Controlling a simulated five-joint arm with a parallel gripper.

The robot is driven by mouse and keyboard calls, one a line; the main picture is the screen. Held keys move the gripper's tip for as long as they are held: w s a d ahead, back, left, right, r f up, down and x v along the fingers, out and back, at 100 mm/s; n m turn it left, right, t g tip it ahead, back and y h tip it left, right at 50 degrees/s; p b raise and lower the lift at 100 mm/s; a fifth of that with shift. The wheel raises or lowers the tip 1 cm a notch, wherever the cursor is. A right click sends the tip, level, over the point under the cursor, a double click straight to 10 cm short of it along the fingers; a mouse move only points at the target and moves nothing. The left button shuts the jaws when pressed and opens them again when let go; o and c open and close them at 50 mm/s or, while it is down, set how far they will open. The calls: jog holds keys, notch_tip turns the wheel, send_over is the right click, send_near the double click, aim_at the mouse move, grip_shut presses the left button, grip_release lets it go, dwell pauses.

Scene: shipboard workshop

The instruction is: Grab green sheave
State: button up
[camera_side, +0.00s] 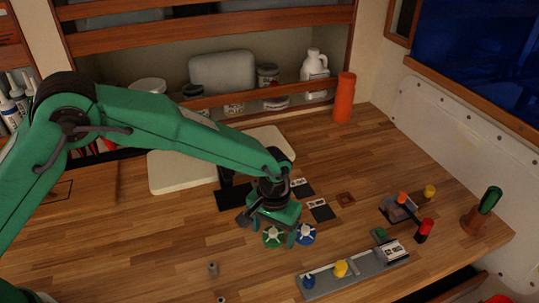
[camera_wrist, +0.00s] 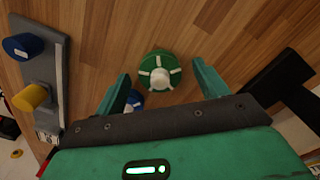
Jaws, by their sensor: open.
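The green sheave (camera_side: 272,237), a round green piece with white spokes and a pale hub, sits on the wooden worktop. In the wrist view the green sheave (camera_wrist: 158,71) shows between and slightly beyond the tips of my gripper's fingers. My gripper (camera_side: 275,225) is open and points down over it, with nothing held. In the wrist view my gripper (camera_wrist: 161,75) has one finger on each side. A blue sheave (camera_side: 306,234) lies just right of the green one. In the wrist view the blue sheave (camera_wrist: 136,98) is partly hidden by the left finger.
A grey rail (camera_side: 345,278) with blue and yellow knobs lies at the front right. A grey block with an orange knob (camera_side: 402,198), a yellow piece (camera_side: 430,192) and a red piece (camera_side: 425,229) stand right. A small metal post (camera_side: 213,268) stands front left.

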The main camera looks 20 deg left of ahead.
jog(key=c, duration=1.1)
jog(key=shift+r, duration=0.1)
jog(key=shift+r, duration=0.35)
notch_tip(320, 180, up, 3)
jog(key=shift+r, duration=0.1)
jog(key=s+d+r, duration=0.4)
jog(key=s+r, duration=0.3)
jog(key=s, duration=0.3)
jog(key=shift+s+d, duration=0.35)
